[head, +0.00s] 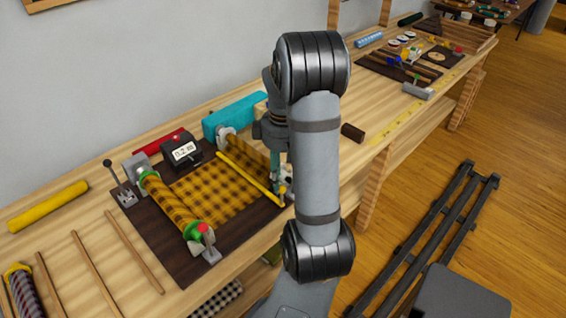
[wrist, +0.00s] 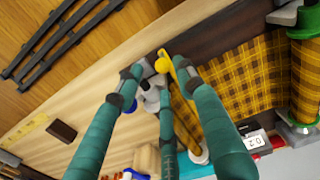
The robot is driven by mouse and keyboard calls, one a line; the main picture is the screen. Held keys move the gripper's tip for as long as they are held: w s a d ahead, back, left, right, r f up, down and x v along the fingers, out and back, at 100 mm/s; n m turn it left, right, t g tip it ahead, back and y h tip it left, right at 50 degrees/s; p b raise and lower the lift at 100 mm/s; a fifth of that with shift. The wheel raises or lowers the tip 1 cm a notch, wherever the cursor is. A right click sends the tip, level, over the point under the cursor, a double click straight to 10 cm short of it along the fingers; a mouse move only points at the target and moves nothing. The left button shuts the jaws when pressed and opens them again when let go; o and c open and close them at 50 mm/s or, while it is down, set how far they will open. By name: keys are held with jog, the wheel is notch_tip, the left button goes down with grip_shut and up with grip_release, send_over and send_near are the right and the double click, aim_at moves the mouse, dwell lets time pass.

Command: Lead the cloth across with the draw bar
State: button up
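The yellow-and-black plaid cloth (head: 210,190) lies flat on the dark board, coming off a roll (head: 168,202) with a green end flange. It also shows in the wrist view (wrist: 240,78). The yellow draw bar (head: 243,174) lies along the cloth's right edge. Its round yellow knob (wrist: 162,66) is at the bar's near end. My gripper (wrist: 157,74) has teal fingers spread around the knob, with gaps visible beside it; contact cannot be told. In the head view my arm partly hides the gripper and the board's right side.
A black counter box (head: 183,150) with a white display and a lever (head: 120,183) stand by the roll. A turquoise block (head: 235,116) is behind. A dark brown block (head: 353,132) lies right of my arm. Wooden sticks (head: 92,271) lie at left. Bare table lies beyond the board's right side.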

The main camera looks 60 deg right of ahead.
notch_tip(320, 180, up, 5)
jog(key=shift+r, duration=0.15)
dwell(0.5)
